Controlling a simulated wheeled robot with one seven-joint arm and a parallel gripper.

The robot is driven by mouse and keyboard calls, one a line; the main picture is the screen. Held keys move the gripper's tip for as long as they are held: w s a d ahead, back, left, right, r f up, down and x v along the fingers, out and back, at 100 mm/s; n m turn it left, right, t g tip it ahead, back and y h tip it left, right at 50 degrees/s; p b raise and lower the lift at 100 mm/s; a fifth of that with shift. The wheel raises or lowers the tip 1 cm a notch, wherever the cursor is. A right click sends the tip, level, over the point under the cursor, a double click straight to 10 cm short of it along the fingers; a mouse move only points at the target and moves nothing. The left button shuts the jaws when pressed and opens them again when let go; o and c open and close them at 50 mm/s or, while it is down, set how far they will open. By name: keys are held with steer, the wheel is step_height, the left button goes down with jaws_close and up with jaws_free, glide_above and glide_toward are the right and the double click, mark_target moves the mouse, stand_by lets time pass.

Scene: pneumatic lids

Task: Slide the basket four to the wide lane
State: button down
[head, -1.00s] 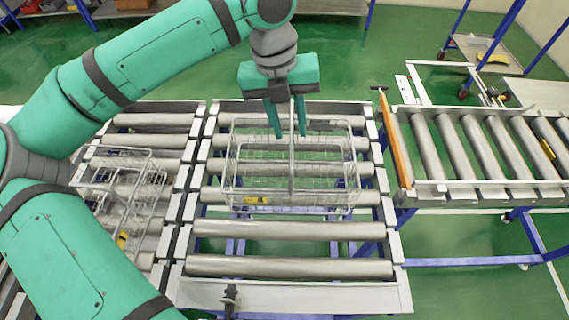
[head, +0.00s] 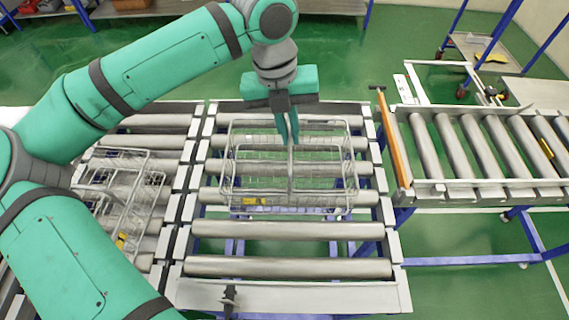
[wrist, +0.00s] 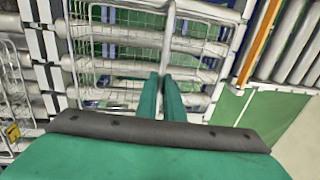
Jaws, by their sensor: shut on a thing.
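A wire basket (head: 291,194) with a yellow label (head: 255,201) on its near side sits on the rollers of the middle lane (head: 290,267). The number on the label is too small to read. My gripper (head: 289,140) is shut on the basket's thin handle bar, above the middle of the basket. In the wrist view, my gripper's fingers (wrist: 161,76) are close together on the handle bar, with the basket (wrist: 118,38) beneath and beyond them. The fingers hide part of the handle. Which lane is the wide one cannot be told for sure.
Another wire basket (head: 122,195) with a yellow label stands in the left lane, partly behind my arm. A roller conveyor (head: 480,150) lies to the right across a gap, with an orange bar (head: 394,140) at its near end. Near rollers of the middle lane are empty.

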mark_target(290, 162)
steer(key=shift+s+d, duration=0.15)
steer(key=shift+s, duration=3.75)
steer(key=s, duration=0.7)
steer(key=shift+s, duration=0.15)
steer(key=c, duration=1.8)
jaws_free()
step_height(290, 162, up, 8)
